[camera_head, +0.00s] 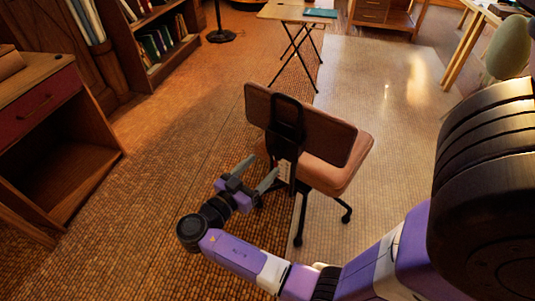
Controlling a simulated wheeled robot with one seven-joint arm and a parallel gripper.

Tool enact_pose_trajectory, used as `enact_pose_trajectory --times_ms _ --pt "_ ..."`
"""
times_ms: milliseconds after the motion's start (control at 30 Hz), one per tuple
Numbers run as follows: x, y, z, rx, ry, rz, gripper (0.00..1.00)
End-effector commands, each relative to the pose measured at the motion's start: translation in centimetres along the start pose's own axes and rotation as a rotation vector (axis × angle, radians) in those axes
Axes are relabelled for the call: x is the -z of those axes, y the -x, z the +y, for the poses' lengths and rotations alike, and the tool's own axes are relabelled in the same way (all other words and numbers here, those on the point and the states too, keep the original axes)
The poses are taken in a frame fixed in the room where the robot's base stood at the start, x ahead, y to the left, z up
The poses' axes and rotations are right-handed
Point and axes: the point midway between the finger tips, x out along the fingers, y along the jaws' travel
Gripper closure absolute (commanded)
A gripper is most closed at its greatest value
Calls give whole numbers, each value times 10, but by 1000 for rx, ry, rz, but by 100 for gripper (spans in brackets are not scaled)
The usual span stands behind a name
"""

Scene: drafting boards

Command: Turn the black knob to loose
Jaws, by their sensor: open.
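A brown office chair (302,124) stands in the middle with its back towards me. A black upright bracket (287,122) runs down the middle of its backrest. Below the backrest are a small red part and a pale label, close to my fingers. I cannot make out the black knob clearly; it may be among the dark parts there or hidden. My gripper (259,172) is open, its two grey fingers apart and pointing at the lower end of the bracket. I see nothing held between them. I cannot tell whether a finger touches the chair.
The chair's casters (298,240) stand near the edge of a pale floor area (385,130). A wooden cabinet (50,130) is at left, a bookshelf (160,40) behind it. A small folding table (280,13) stands beyond the chair. Floor left of the chair is clear.

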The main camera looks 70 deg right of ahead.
Motion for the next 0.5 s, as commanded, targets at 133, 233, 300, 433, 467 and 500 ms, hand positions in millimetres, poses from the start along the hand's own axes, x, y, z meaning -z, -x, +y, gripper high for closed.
enact_pose_trajectory --times_ms 133,233,300,433,467,500 --pt "0 -16 0 -2 -3 -2 33" --pt "0 -32 0 -2 -3 -2 33" --pt "-1 -43 0 -1 -2 -2 33" --pt "-1 -60 0 0 -1 -3 33" --pt "-1 -64 0 0 -1 -3 33" --pt "-1 -68 0 2 -1 -3 33"
